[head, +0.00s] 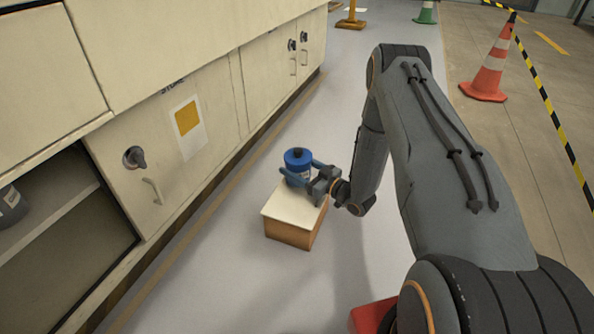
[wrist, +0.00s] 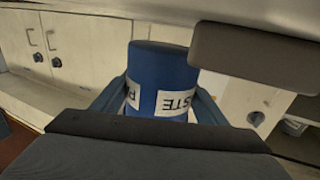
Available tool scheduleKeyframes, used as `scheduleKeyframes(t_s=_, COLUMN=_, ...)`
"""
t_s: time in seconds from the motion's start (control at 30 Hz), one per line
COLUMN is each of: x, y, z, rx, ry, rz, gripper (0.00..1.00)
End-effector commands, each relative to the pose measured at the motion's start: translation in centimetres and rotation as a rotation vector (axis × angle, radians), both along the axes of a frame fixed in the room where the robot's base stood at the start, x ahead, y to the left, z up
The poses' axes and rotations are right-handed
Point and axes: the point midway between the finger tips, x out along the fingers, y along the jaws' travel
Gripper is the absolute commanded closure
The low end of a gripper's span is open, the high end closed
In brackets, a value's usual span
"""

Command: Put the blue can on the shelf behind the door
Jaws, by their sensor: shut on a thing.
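A cream cabinet door (head: 170,150) with a knob, a handle and a yellow-square sign is at the left. Beside it is an open compartment with a shelf (head: 55,215); its far inside is partly out of view.
A grey container (head: 10,207) stands on the shelf at the left edge. More closed cabinet doors (head: 290,50) run along the left. A red object (head: 372,316) lies low by my base. An orange cone (head: 490,65) is at right. The grey floor between box and cabinets is clear.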

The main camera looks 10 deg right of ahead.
Motion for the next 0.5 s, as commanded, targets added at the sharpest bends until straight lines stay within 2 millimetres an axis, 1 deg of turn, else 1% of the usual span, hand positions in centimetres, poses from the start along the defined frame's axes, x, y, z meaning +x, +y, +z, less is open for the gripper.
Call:
scheduleKeyframes(t_s=0.03, x=-0.1, y=0.0, z=1.6, rx=0.000, ry=-0.003, rz=0.000, gripper=0.59)
scheduleKeyframes(t_s=0.2, x=-0.1, y=0.0, z=4.7, rx=0.001, ry=-0.001, rz=0.000, gripper=0.59)
scheduleKeyframes(t_s=0.3, x=-0.1, y=0.0, z=6.1, rx=0.000, ry=-0.002, rz=0.000, gripper=0.59)
scheduleKeyframes(t_s=0.5, x=0.0, y=0.0, z=7.8, rx=0.001, ry=-0.002, rz=0.000, gripper=0.59)
